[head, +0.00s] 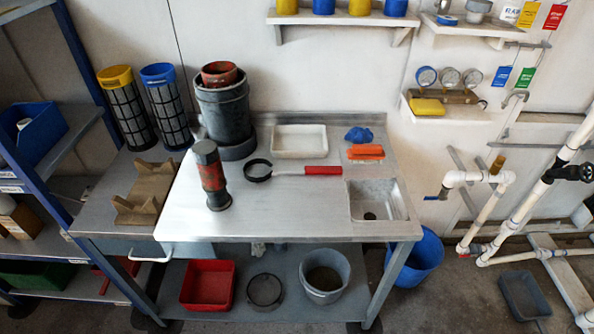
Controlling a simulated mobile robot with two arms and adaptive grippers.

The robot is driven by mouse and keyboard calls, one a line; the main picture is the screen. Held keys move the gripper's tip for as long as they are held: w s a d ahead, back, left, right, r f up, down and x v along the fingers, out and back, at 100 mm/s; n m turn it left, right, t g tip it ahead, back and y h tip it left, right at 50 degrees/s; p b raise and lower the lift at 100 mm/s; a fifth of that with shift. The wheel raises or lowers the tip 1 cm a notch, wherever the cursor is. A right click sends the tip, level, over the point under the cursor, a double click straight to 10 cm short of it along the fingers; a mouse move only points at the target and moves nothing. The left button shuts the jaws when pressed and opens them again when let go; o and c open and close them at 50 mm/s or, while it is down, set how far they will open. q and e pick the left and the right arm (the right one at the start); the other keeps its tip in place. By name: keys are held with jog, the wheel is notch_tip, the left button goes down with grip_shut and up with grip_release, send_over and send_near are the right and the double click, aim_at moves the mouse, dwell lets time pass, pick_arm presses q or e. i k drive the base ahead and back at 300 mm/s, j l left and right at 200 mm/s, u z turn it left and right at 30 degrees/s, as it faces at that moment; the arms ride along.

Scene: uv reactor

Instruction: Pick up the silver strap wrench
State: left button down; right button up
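A strap wrench (290,171) lies flat on the metal workbench (290,214), behind the middle of its top. It has a dark round loop at its left end, a short silver shaft and a red handle pointing right. The loop appears empty. Neither of my grippers shows in the head view, and nothing touches the wrench.
A dark and red cylinder (211,176) stands left of the wrench. A white tray (299,142) lies behind it, and a large dark pot (224,115) stands back left. An orange brush-like block (366,152), blue cloth (358,134) and sink (377,200) are right. The front bench is clear.

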aim_at(275, 170)
jog(key=i+j, duration=0.1)
jog(key=j, duration=0.2)
jog(key=i+j+z, duration=0.15)
jog(key=j, duration=0.15)
jog(key=i+j, duration=0.1)
jog(key=j, duration=0.25)
jog(key=i+j+z, duration=0.1)
jog(key=j, duration=0.2)
